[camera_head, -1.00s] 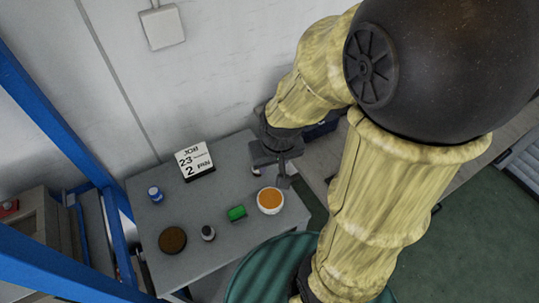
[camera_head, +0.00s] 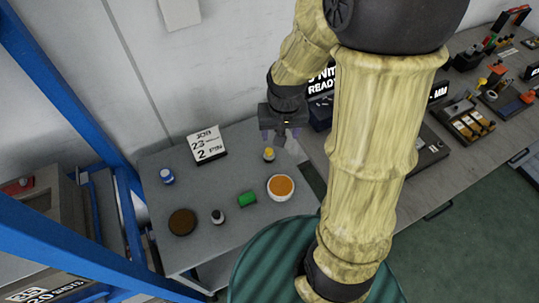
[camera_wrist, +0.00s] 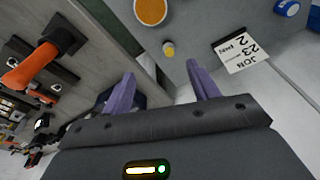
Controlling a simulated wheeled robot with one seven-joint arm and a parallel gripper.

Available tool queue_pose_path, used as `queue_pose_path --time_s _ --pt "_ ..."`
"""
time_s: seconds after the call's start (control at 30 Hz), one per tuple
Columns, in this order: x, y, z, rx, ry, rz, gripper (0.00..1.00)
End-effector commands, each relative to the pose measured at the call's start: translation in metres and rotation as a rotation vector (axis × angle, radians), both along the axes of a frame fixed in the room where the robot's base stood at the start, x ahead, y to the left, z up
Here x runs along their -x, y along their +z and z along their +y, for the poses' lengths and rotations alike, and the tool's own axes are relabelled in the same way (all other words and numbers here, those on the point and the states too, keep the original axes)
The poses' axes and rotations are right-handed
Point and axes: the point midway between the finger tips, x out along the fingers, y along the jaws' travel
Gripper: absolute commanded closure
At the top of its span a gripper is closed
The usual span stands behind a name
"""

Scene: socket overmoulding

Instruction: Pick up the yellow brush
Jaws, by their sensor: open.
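A small upright thing with a yellow top (camera_head: 269,154) stands on the grey table near its back right edge. It looks like the yellow brush, but it is too small to tell its shape surely. It also shows in the wrist view (camera_wrist: 168,49), beyond the fingertips and between them. My gripper (camera_head: 281,137) hangs over the table's back right edge, close to the yellow-topped thing and apart from it. In the wrist view its two purple fingers (camera_wrist: 160,74) are spread wide with nothing between them.
A tool bench (camera_head: 462,165) adjoins on the right.

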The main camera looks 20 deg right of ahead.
Motion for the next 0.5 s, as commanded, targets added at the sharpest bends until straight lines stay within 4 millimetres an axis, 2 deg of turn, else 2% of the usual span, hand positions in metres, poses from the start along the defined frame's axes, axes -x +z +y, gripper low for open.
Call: queue_pose_path --time_s 0.1,0.3,0.5 --pt "-0.032 -0.015 0.001 -0.01 -0.085 0.041 0.4" --pt "-0.08 -0.048 0.003 -0.03 -0.244 0.101 0.4" --pt "-0.113 -0.081 0.003 -0.043 -0.385 0.146 0.4"
